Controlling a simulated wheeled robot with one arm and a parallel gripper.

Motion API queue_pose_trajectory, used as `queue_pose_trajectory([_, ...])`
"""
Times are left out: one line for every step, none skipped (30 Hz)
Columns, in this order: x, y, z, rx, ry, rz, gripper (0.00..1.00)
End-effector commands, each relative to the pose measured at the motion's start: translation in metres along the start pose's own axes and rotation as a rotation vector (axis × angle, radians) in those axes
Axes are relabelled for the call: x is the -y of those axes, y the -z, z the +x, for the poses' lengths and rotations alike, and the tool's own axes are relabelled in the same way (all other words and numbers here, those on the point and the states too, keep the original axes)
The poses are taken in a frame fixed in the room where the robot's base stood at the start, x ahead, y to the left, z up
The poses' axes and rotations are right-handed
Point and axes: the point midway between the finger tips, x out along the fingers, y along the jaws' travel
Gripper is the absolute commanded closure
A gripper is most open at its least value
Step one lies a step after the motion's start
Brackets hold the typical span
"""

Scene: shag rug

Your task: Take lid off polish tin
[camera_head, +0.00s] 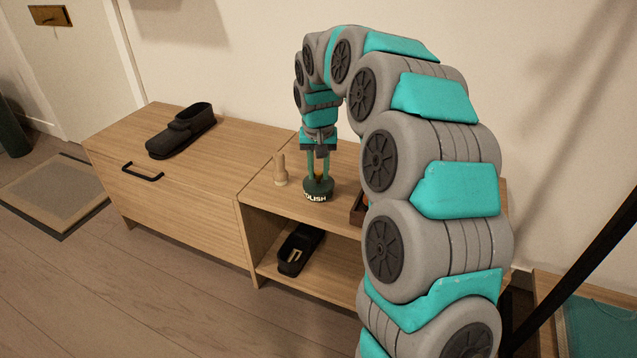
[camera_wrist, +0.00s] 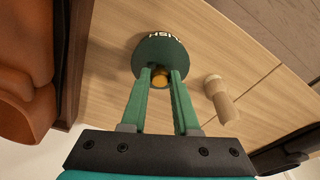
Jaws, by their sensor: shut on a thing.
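The polish tin (camera_head: 318,194) is round and dark green, with white lettering on its side. It stands on the wooden bench top, left of my arm in the head view. The wrist view shows the dark green round top (camera_wrist: 151,48) and a brass-coloured knob (camera_wrist: 160,79) on it. My gripper (camera_head: 318,177) points down over the tin. Its two green fingers (camera_wrist: 161,74) are shut on the knob, one on each side. I cannot tell whether any gap shows between lid and tin.
A pale wooden peg-shaped item (camera_head: 280,171) stands close left of the tin. A dark-edged box (camera_head: 357,209), partly hidden by my arm, is right of the tin.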

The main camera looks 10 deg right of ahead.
Motion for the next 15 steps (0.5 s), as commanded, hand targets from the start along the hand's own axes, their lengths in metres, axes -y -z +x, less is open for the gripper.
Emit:
queue_pose_trajectory([0.0000, 0.0000, 0.0000, 0.000, 0.000, 0.000, 0.91])
queue_pose_trajectory([0.0000, 0.0000, 0.0000, 0.000, 0.000, 0.000, 0.94])
queue_pose_trajectory([0.0000, 0.0000, 0.0000, 0.000, 0.000, 0.000, 0.99])
queue_pose_trajectory([0.0000, -0.0001, 0.0000, 0.000, 0.000, 0.000, 1.00])
queue_pose_trajectory([0.0000, -0.0001, 0.0000, 0.000, 0.000, 0.000, 1.00])
queue_pose_trajectory([0.0000, -0.0001, 0.0000, 0.000, 0.000, 0.000, 1.00])
queue_pose_trajectory([0.0000, -0.0001, 0.0000, 0.000, 0.000, 0.000, 1.00])
queue_pose_trajectory([0.0000, -0.0001, 0.0000, 0.000, 0.000, 0.000, 1.00])
queue_pose_trajectory([0.0000, -0.0001, 0.0000, 0.000, 0.000, 0.000, 1.00])
queue_pose_trajectory([0.0000, -0.0001, 0.0000, 0.000, 0.000, 0.000, 1.00])
queue_pose_trajectory([0.0000, -0.0001, -0.0001, 0.000, 0.000, 0.000, 1.00])
queue_pose_trajectory([0.0000, -0.0001, -0.0001, 0.000, 0.000, 0.000, 1.00])
queue_pose_trajectory([0.0000, -0.0001, -0.0001, 0.000, 0.000, 0.000, 1.00])
queue_pose_trajectory([0.0000, -0.0001, -0.0001, 0.000, 0.000, 0.000, 1.00])
queue_pose_trajectory([0.0000, 0.0000, -0.0001, 0.000, 0.000, 0.000, 1.00])
